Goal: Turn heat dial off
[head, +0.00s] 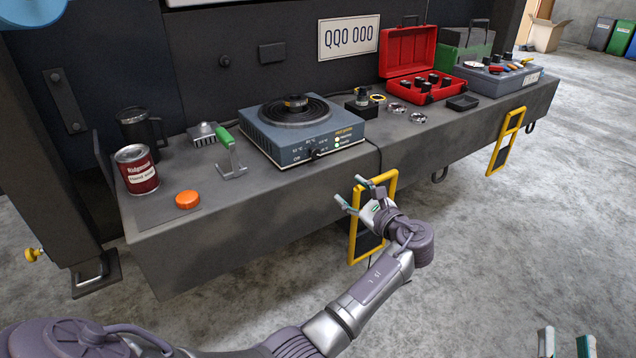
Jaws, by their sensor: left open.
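The blue-grey hot plate (280,138) sits on the bench, with a black ribbed top and a ring-shaped part (295,102) on it. Its slanted front carries temperature marks, an "Off" label near the lower left, and a small dark dial (317,152) whose pointer direction is too small to read. My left gripper (352,194) is open and empty, in front of the bench edge, below and right of the dial, not touching it. My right gripper (565,344) shows only its fingertips at the bottom right, spread apart and empty, far from the bench.
A red can (136,170), dark mug (140,130), orange puck (187,199) and green-handled tool (229,152) stand left of the hot plate. Yellow handles (391,187) project from the bench front.

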